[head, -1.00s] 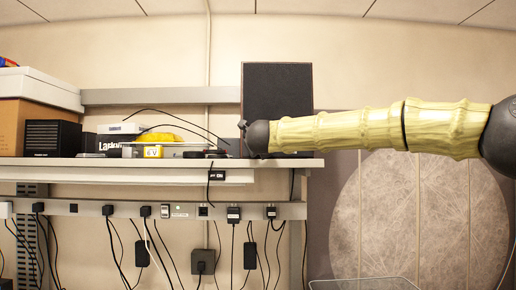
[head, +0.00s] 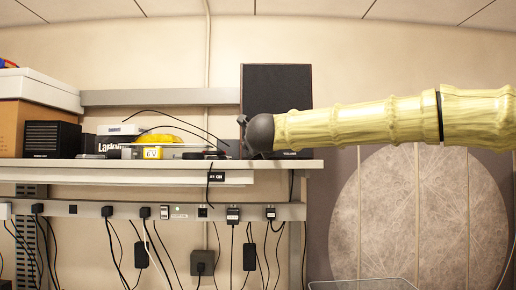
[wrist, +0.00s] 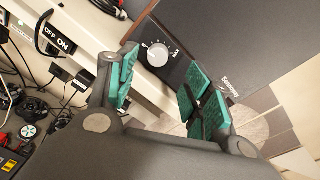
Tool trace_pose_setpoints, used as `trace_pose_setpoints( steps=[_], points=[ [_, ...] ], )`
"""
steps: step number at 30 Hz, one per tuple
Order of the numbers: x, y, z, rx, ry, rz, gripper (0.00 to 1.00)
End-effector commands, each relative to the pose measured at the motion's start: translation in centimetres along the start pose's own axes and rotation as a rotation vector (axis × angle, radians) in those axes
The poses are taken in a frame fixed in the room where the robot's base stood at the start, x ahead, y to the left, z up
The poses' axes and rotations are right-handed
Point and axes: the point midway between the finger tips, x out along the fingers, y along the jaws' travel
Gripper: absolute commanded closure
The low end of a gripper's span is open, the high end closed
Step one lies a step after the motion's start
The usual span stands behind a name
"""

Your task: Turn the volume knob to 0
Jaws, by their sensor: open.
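The volume knob (wrist: 157,55) is a round, pale grey dial on the dark lower panel of a black speaker (wrist: 225,45), with small markings around it. The speaker also shows in the head view (head: 276,95), standing on the shelf, its lower part hidden by my arm. My gripper (wrist: 155,85) has teal pads and is open and empty. In the wrist view the knob appears between and beyond the two fingertips, apart from both. In the head view the fingers are mostly hidden behind my arm's dark end.
The shelf (head: 130,173) carries a black box (head: 52,139), a yellow item (head: 157,138) and cables left of the speaker. An OFF/ON label (wrist: 58,38) is on the shelf edge. Plugs and cords hang from the rail below. A round panel (head: 415,215) is at right.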

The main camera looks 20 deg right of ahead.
Motion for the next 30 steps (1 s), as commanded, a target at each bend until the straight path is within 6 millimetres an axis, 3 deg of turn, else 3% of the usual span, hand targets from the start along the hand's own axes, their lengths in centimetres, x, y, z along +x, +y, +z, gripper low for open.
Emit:
trace_pose_setpoints(
  steps=[3, 10, 30],
  points=[
    [-2.0, 0.0, 0.1, -0.001, -0.002, 0.001, 0.49],
    [-4.4, 0.0, 0.0, 0.000, -0.001, 0.001, 0.49],
    [-4.9, -0.2, 0.4, 0.000, -0.001, 0.000, 0.49]
  ],
)
